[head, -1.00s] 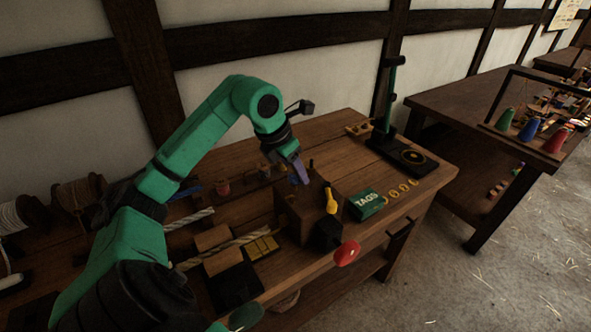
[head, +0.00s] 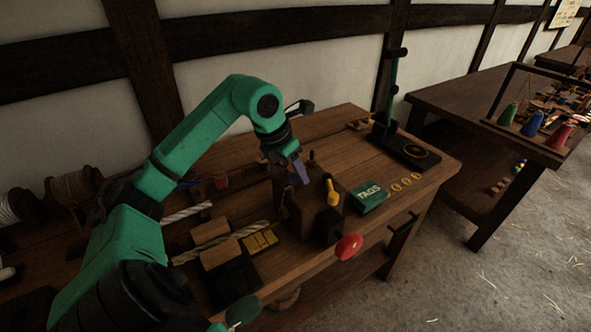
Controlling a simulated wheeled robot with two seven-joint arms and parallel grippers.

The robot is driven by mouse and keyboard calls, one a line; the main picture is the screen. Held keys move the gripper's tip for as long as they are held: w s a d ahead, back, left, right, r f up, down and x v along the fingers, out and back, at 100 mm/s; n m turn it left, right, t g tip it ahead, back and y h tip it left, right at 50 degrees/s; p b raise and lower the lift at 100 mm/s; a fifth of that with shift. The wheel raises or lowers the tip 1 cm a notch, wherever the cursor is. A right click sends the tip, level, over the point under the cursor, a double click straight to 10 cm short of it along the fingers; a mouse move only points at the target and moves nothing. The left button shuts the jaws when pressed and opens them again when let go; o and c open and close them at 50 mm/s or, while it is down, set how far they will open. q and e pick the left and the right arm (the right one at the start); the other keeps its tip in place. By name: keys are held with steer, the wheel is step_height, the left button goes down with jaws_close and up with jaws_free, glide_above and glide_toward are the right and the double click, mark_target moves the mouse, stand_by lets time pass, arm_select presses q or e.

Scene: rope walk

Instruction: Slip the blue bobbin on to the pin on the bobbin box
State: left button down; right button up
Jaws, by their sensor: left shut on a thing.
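My left gripper (head: 299,174) is above the bobbin box, pointing down, and is shut on a small blue-violet piece, which I take to be the blue bobbin (head: 300,170). The bobbin is small and partly covered by the fingers. The bobbin box (head: 301,217) is a brown wooden block near the front of the bench. A short dark upright peg (head: 312,156) shows just behind and right of the gripper; I cannot tell whether it is the pin. I cannot tell whether the bobbin touches the box. My right gripper is not in view.
A yellow handled thing (head: 331,190), a black block (head: 327,227) and a red knob (head: 348,247) are close to the box. A green TAGS box (head: 369,197) and yellow rings (head: 406,183) lie to the right. Rope pieces (head: 188,213) and wooden blocks are left.

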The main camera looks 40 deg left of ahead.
arm_select(q)
steer(key=shift+c, duration=1.2)
jaws_free()
steer(key=shift+r, duration=0.15)
steer(key=v, duration=0.5)
steer(key=shift+a+r, duration=0.15)
steer(key=p+v, duration=0.1)
steer(key=v, duration=0.8)
steer(key=shift+r, duration=0.1)
